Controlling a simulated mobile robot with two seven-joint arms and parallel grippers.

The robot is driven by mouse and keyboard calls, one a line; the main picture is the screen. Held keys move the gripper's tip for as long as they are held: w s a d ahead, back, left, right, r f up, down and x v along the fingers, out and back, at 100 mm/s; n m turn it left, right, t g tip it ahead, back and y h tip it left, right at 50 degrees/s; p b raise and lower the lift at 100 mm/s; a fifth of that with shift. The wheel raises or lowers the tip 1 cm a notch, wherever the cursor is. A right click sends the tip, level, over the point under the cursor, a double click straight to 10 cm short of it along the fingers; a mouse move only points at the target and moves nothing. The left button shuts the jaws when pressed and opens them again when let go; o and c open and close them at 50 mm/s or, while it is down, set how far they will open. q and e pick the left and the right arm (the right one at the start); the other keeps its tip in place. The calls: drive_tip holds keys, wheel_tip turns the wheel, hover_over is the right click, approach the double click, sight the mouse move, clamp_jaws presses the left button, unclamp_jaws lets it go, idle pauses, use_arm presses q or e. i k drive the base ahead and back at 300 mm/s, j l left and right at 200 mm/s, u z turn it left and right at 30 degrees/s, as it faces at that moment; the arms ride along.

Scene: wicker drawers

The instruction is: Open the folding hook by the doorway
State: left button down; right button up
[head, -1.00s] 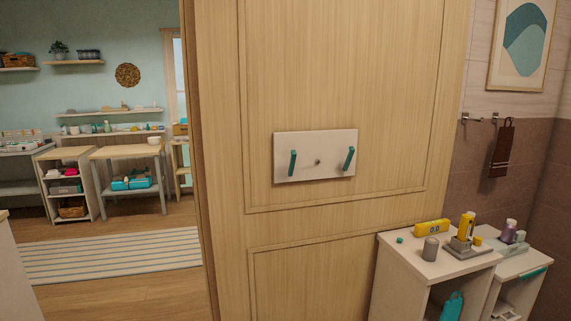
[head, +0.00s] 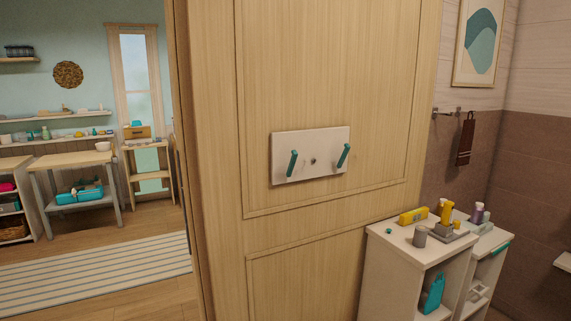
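A white rectangular hook board (head: 311,141) is mounted on the wooden panel beside the doorway. It carries two teal folding hooks, a left one (head: 292,163) and a right one (head: 343,155). Both are slim bars that look slightly tilted, with their upper ends leaning right. A small round grey knob or screw (head: 312,161) sits between them. I cannot tell from here how far either hook is folded out. Neither of my grippers shows in the head view.
A white shelf unit (head: 391,238) with bottles, a grey cup (head: 420,236) and a yellow box (head: 413,216) stands at the lower right. The doorway on the left opens onto a room with a striped rug (head: 95,275) and tables. A towel (head: 466,140) hangs at the right.

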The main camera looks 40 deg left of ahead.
sight(294, 159)
drive_tip(key=k+j+z, duration=0.1)
drive_tip(key=j, duration=0.3)
drive_tip(key=k+j+z, duration=0.15)
drive_tip(key=j, duration=0.3)
drive_tip(key=j+z, duration=0.1)
drive_tip(key=j, duration=0.3)
drive_tip(key=k+j+z, duration=0.15)
drive_tip(key=j, duration=0.25)
drive_tip(key=j+z, duration=0.1)
drive_tip(key=j, duration=0.3)
drive_tip(key=k+j+z, duration=0.1)
drive_tip(key=j, duration=0.9)
drive_tip(key=k+j+z, duration=0.1)
drive_tip(key=j, duration=0.5)
drive_tip(key=k+j, duration=0.1)
drive_tip(key=j, duration=0.45)
